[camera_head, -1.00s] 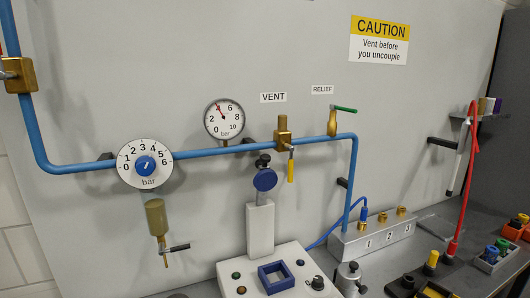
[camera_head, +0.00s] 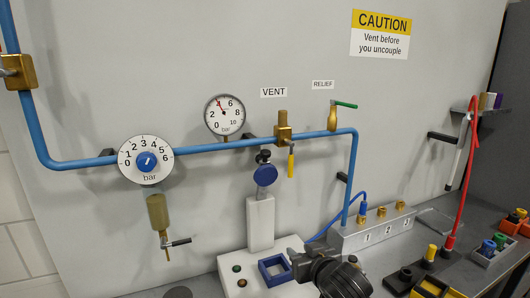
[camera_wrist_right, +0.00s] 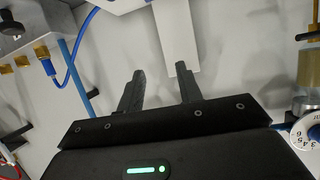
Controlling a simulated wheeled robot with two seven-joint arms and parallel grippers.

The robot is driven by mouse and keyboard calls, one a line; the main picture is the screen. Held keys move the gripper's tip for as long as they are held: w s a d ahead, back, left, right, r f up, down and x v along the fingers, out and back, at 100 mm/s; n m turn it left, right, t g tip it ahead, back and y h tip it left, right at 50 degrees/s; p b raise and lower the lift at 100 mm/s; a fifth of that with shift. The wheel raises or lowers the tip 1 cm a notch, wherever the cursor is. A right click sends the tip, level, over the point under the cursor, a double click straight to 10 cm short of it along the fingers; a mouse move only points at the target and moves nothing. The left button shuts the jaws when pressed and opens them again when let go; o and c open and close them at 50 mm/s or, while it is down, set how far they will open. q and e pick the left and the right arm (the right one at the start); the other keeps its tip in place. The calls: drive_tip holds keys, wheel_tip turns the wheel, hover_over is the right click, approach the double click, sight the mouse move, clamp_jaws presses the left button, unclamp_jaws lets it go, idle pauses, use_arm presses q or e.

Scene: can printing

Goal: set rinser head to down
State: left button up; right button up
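No part is labelled as a rinser head. A blue round head (camera_head: 266,175) with a black knob on top sits high on a white column (camera_head: 260,222). The column rises from a white base (camera_head: 228,284) with a blue square frame (camera_head: 275,268). My right gripper (camera_head: 297,263) is in front of the base's right side, below and right of the blue head, and hides part of the base. In the right wrist view its two fingers (camera_wrist_right: 159,72) are apart with nothing between them, and the white column (camera_wrist_right: 175,35) lies beyond them. My left gripper is not in view.
A blue pipe (camera_head: 90,162) crosses the wall with a dial (camera_head: 146,160), a gauge (camera_head: 225,117) and a yellow-handled vent valve (camera_head: 291,165). A manifold with brass ports (camera_head: 370,232) and a blue hose stand right of the column. A red hose (camera_head: 464,190) hangs farther right.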

drive_tip(key=w+a+r+t+y, duration=0.1)
drive_tip(key=w+r, duration=0.2)
drive_tip(key=r, duration=0.3)
drive_tip(key=w+a+r+t, duration=0.1)
drive_tip(key=w+a+r, duration=0.1)
drive_tip(key=r, duration=0.4)
drive_tip(key=n+t+y, duration=0.1)
drive_tip(key=t, duration=0.1)
approach(266, 152)
drive_tip(key=p+x, duration=0.2)
drive_tip(key=x, duration=0.7)
drive_tip(key=shift+r, duration=0.15)
drive_tip(key=shift+p+x, duration=0.45)
drive_tip(key=shift+x, duration=0.3)
clamp_jaws()
